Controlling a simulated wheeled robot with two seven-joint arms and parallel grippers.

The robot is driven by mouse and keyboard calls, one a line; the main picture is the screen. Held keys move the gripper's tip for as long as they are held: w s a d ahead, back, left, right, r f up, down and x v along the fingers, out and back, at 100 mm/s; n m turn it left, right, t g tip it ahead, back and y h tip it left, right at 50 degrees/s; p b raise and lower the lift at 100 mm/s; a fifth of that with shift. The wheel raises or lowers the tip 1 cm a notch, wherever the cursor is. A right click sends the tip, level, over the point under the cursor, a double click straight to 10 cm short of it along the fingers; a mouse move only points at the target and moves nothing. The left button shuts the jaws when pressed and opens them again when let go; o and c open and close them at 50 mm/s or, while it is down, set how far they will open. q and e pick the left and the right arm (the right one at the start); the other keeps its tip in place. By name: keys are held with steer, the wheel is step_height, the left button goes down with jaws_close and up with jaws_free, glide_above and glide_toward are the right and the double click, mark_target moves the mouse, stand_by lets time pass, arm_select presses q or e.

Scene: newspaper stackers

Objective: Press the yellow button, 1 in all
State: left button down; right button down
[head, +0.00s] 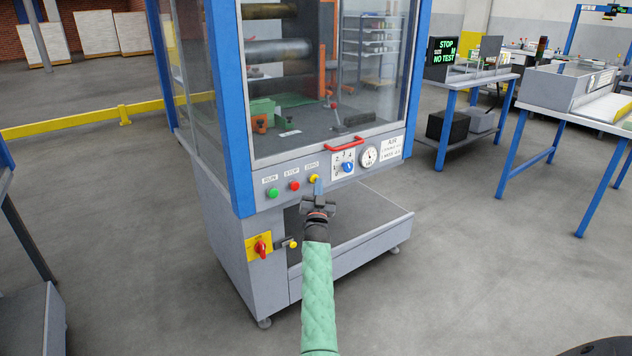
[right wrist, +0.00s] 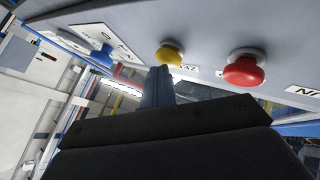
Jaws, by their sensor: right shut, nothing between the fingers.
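The yellow button (head: 314,178) sits on the front panel of the blue-framed machine, right of the red button (head: 294,186) and the green button (head: 272,193). My right gripper (head: 318,188) is shut and empty, its fingertips just in front of the yellow button and partly covering it. In the right wrist view the shut fingers (right wrist: 159,78) point at the yellow button (right wrist: 169,54), and the red button (right wrist: 244,68) is to its right. The tips look very close to the yellow button; I cannot tell whether they touch. My left gripper is not in view.
A blue selector knob (head: 348,168), a gauge (head: 369,156) and a red handle (head: 345,143) are right of the buttons. A red rotary switch (head: 262,247) on a yellow plate is lower left. A grey shelf (head: 365,218) juts out below the panel. Floor is clear around the machine.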

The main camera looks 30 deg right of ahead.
steer(key=shift+s+p, duration=0.55)
steer(key=shift+s, duration=0.3)
steer(key=s+p, duration=0.2)
steer(key=s, duration=0.3)
steer(key=shift+d+p, duration=0.25)
steer(key=shift+p, duration=0.15)
stand_by(0.7)
